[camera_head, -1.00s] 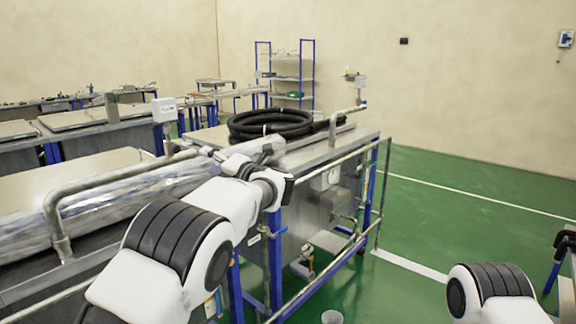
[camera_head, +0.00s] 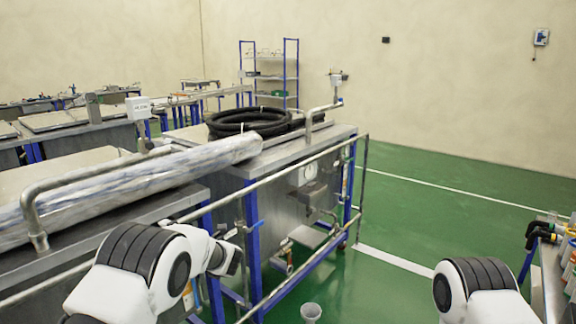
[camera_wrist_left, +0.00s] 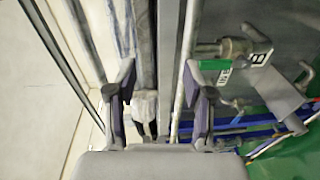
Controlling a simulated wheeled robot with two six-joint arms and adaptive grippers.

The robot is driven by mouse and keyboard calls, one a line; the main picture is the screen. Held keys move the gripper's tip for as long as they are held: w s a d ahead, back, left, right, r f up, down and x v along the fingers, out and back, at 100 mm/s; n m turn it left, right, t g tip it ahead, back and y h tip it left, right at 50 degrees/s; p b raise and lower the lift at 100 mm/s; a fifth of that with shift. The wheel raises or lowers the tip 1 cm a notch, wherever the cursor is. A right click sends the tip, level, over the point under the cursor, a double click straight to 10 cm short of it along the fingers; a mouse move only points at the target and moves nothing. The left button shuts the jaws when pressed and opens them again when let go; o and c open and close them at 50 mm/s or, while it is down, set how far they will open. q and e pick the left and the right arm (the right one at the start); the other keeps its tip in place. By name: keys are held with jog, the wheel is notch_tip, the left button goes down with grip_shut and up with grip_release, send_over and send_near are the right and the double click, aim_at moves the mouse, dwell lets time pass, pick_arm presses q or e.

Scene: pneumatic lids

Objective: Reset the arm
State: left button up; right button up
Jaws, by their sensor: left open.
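My left arm (camera_head: 140,265) comes in from the lower left of the head view, bent in front of the near steel tank. Its gripper is small and partly hidden by the arm in that view, low beside the tank's front rail. In the left wrist view my left gripper (camera_wrist_left: 160,75) has its two fingers spread wide apart with nothing held between them. Pipes and metal edges lie beyond the fingers. Part of my right arm (camera_head: 478,290) shows at the lower right of the head view; its gripper is outside the picture.
Steel tanks with a pipe rail (camera_head: 290,182) stand close by on the left. A clear-wrapped roll (camera_head: 150,180) and a black coiled hose (camera_head: 245,121) lie on top. A table with tools (camera_head: 552,265) is at the right edge. Green floor (camera_head: 430,205) is open between.

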pick_arm(q)
jog(key=s+a+f+m+h, duration=0.25)
jog(key=s+f+m, duration=0.25)
jog(key=f, duration=0.5)
jog(key=s+a+f+m+h, duration=0.1)
jog(key=s+a+f+m, duration=0.3)
jog(key=f, duration=0.6)
jog(key=s+d+f+m+g+h, duration=0.15)
jog(key=s+f+m+h, duration=0.25)
jog(key=s+f+m, duration=0.65)
jog(key=s+d+f+m+g+h, duration=0.1)
jog(key=s+d+m+g+h, duration=0.1)
jog(key=s, duration=0.8)
jog(key=s+d+f+m+g+h, duration=0.1)
jog(key=s+d+m+g+h, duration=0.1)
jog(key=s, duration=0.9)
jog(key=s+d+f+m+g+h, duration=0.1)
jog(key=s+d+m+g+h, duration=0.2)
jog(key=s, duration=0.8)
jog(key=d+m+g, duration=0.1)
jog(key=d+m, duration=0.1)
jog(key=d, duration=0.1)
jog(key=shift+s+d, duration=0.25)
jog(key=shift+d, duration=0.15)
